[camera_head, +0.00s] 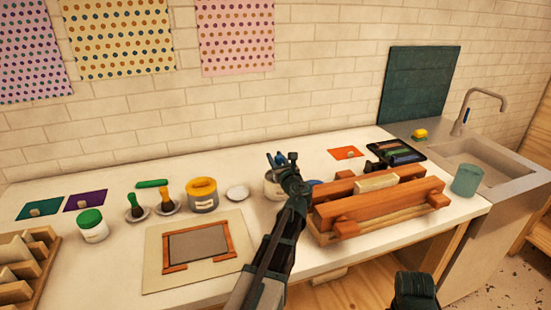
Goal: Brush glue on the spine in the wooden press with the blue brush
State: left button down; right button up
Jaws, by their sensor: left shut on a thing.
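The wooden press (365,209) stands at the right of the bench, with reddish-brown beams. A pale book spine (376,183) shows between the beams. My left gripper (282,161) is just left of the press, above a grey jar (272,187). It is shut on a small blue thing, which looks like the blue brush (279,157). The brush's bristles are hidden or too small to tell, and so is whether they touch the jar. My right gripper (415,290) is a dark shape at the bottom edge; its fingers cannot be made out.
Two brushes (166,201) stand on dishes beside a yellow-rimmed pot (203,195) and a green-lidded jar (92,226). A framed board (198,247) lies in front. A dark tray (398,152) lies behind the press, a teal cup (467,180) right of it, before the sink (480,157).

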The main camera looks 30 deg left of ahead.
pick_arm(q)
jog(key=shift+f+b, duration=0.4)
jog(key=shift+f, duration=0.05)
dwell(1.2)
jog(key=shift+r, duration=0.1)
notch_tip(320, 180, up, 7)
jog(key=p, duration=0.7)
dwell(0.6)
jog(key=shift+d+r+p, duration=0.1)
jog(key=shift+r+p, duration=0.25)
jog(key=shift+p, duration=0.1)
